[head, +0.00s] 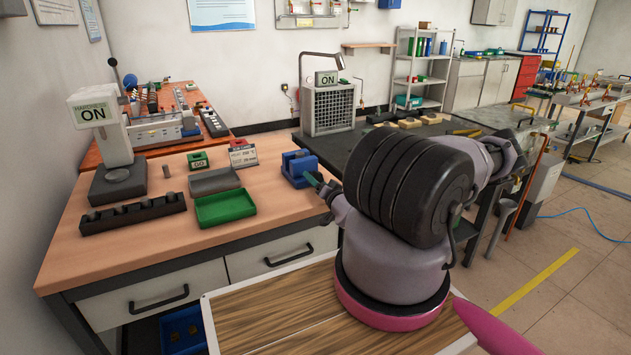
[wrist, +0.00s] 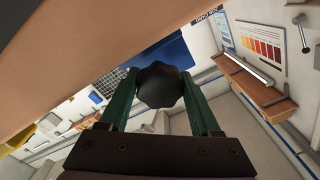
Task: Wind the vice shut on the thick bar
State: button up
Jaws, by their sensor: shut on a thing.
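The blue vice (head: 299,167) stands on the wooden bench near its right end. My gripper (head: 315,181) reaches it from the right. In the wrist view the green fingers of my gripper (wrist: 159,92) are shut on the vice's black lobed knob (wrist: 161,83), one finger on each side. Part of the blue vice body (wrist: 170,56) shows behind the knob. I cannot make out the thick bar in the vice; its jaws are too small to read in the head view and hidden in the wrist view.
A green tray (head: 225,207), a grey tray (head: 214,181), a black rack (head: 132,212) and a hardness tester (head: 104,135) are on the wooden bench (head: 160,246). A short grey cylinder (head: 166,171) stands near the tester. A dark table (head: 345,143) adjoins on the right.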

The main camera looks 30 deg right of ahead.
jog(key=shift+m, duration=0.5)
jog(key=shift+f, duration=0.1)
jog(key=o, duration=1.4)
jog(key=shift+c, duration=0.2)
jog(key=s, duration=1.1)
jog(key=shift+d, duration=0.15)
